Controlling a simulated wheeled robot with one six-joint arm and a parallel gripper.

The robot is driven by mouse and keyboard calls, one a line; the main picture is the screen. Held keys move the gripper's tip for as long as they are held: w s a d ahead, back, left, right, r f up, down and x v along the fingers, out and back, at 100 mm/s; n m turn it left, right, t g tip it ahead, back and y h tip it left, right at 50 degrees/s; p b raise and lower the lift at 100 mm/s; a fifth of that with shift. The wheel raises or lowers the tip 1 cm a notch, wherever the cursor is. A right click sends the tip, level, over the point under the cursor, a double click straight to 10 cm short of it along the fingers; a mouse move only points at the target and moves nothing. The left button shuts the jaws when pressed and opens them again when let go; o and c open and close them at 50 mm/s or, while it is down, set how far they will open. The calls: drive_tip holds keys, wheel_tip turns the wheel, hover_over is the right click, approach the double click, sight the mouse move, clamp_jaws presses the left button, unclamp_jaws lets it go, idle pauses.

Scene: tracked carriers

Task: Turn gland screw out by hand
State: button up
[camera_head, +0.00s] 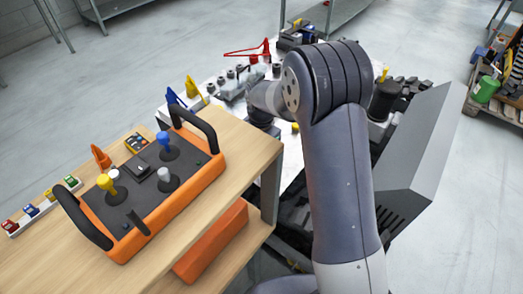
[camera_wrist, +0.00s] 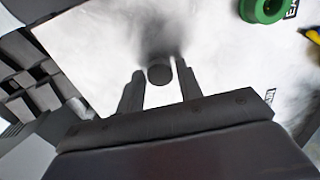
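In the wrist view my gripper (camera_wrist: 160,84) shows two dark fingers standing apart over a white surface. A small dark round knob-like thing (camera_wrist: 159,74) sits between the fingertips, with a dark blurred smear beyond it. It may be the gland screw, but I cannot be sure. White surface shows between the fingers, and I see no clear grip on the round thing. In the head view my arm covers part of the white work top (camera_head: 292,155). My fingers there are hidden, and I cannot pick out the gland screw.
A wooden table (camera_head: 262,148) with an orange control box (camera_head: 205,175) stands left of my arm. Metal fittings (camera_head: 235,82) and a yellow cone (camera_head: 193,87) stand beyond it. In the wrist view a green ring (camera_wrist: 262,10) is at upper right and dark blocks (camera_wrist: 45,95) at left.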

drive_tip(key=c, duration=0.5)
drive_tip(key=n, duration=0.7)
drive_tip(key=shift+n, duration=1.4)
drive_tip(key=n, duration=0.9)
drive_tip(key=shift+n, duration=0.4)
